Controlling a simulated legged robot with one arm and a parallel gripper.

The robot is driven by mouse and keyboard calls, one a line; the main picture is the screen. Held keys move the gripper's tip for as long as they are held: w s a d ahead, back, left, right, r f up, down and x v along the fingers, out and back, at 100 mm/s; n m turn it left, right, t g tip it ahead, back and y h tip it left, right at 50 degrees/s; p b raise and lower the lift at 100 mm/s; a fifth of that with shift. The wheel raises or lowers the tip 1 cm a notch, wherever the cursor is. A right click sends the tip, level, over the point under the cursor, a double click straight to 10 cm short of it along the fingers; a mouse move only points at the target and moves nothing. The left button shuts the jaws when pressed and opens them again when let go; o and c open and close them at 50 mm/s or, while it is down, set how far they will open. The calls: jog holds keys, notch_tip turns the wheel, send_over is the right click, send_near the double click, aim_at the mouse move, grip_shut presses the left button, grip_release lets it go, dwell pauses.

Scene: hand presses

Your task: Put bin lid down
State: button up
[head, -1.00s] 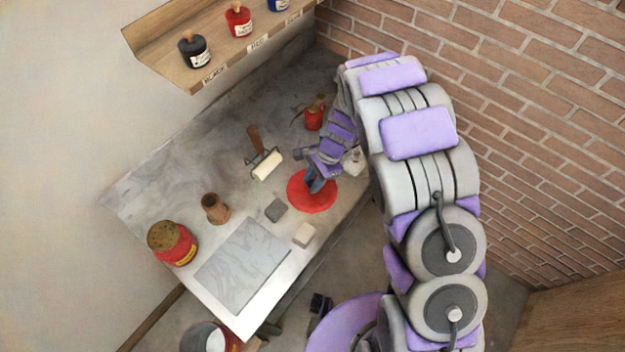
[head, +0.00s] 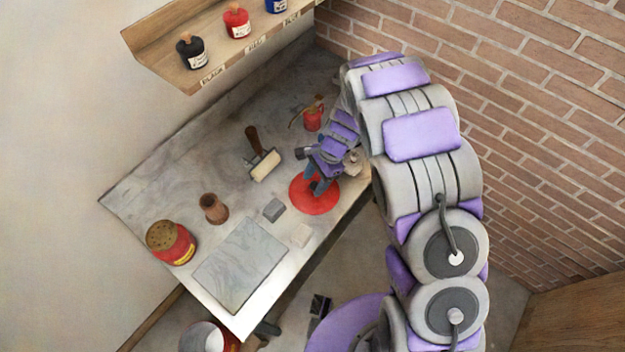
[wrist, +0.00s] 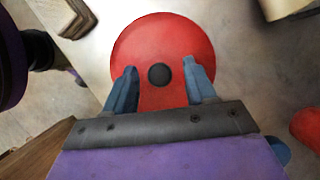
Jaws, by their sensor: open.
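The bin lid, a round red disc (head: 316,196), lies on the grey worktop near its front edge. In the wrist view the red lid (wrist: 162,48) has a dark round knob (wrist: 159,75) at its middle. My gripper (head: 316,186) is over the lid. In the wrist view its two blue fingers (wrist: 160,84) stand apart on either side of the knob, with clear gaps to it. The gripper is open and holds nothing. Whether the fingertips touch the lid cannot be told.
On the worktop (head: 150,185) are a roller (head: 264,165), a brown cup (head: 213,208), a red tin (head: 171,242), a grey slab (head: 240,264), two small blocks (head: 273,210) and a red oil can (head: 313,118). A shelf (head: 205,72) with ink bottles is above. A brick wall (head: 540,130) stands to the right.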

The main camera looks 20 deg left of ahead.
jog(key=p+v, duration=0.2)
jog(key=v, duration=0.8)
jog(key=s+d+r+n, duration=0.2)
jog(key=s+d+r, duration=0.3)
jog(key=d+r, duration=0.45)
jog(key=s+d+r+n+h, duration=0.1)
jog(key=s+d+r+n, duration=0.1)
jog(key=s, duration=0.6)
jog(key=s+d+r+n+t+h, duration=0.1)
jog(key=s+d+r+n, duration=0.1)
jog(key=s+d+r, duration=0.2)
jog(key=s+d+r+n+h, duration=0.1)
jog(key=s+d+r+n, duration=0.2)
jog(key=s+d, duration=0.4)
jog(key=s+r, duration=0.1)
jog(key=s, duration=0.4)
jog(key=shift+s+d, duration=0.4)
jog(key=shift+f+b, duration=0.65)
jog(key=shift+b, duration=0.25)
